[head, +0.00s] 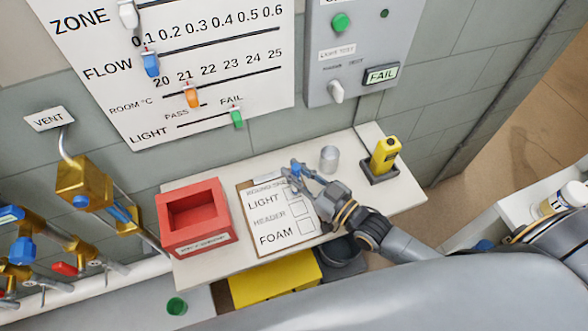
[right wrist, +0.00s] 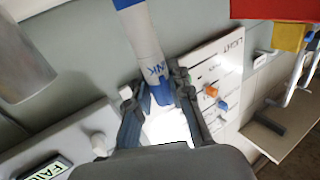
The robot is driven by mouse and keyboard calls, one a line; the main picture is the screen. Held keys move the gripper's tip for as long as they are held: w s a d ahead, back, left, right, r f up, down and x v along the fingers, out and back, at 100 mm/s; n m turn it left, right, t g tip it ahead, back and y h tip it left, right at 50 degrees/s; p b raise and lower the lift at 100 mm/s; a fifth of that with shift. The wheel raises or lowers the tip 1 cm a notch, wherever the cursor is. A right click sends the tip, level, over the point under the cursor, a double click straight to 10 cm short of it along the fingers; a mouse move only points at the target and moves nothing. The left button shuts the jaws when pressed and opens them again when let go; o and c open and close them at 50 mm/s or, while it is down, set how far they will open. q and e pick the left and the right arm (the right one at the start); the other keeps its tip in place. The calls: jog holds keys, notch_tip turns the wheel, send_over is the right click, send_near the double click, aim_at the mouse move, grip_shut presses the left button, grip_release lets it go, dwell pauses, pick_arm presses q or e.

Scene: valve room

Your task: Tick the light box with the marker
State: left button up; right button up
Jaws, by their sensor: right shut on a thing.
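A clipboard (head: 279,239) lies on the white shelf, its sheet listing LIGHT, HEADER and FOAM with boxes beside them. The LIGHT box at the top is partly hidden by my right gripper (head: 297,174), which is over the top right of the sheet. In the right wrist view, my right gripper (right wrist: 158,95) is shut on the marker (right wrist: 145,40), a white stick with blue parts and INK lettering. I cannot tell whether its tip touches the paper or whether there is a mark in the LIGHT box. My left gripper is not in view.
A red open box (head: 196,216) stands left of the clipboard. A grey cup (head: 329,159) and a yellow device (head: 384,155) on a dark base stand to the right. Brass valves and pipes (head: 85,190) are at left. The gauge board (head: 180,65) is behind.

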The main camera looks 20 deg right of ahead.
jog(key=shift+w+a, duration=0.1)
jog(key=shift+w+a+f, duration=0.15)
jog(key=shift+w+a, duration=0.55)
jog(key=shift+a, duration=0.05)
jog(key=shift+d, duration=0.15)
jog(key=shift+s+d, duration=0.45)
jog(key=shift+s+a+p, duration=0.15)
jog(key=shift+a+p, duration=0.05)
jog(key=shift+p, duration=0.15)
jog(key=shift+s+a, duration=0.1)
jog(key=shift+a, duration=0.2)
dwell(0.3)
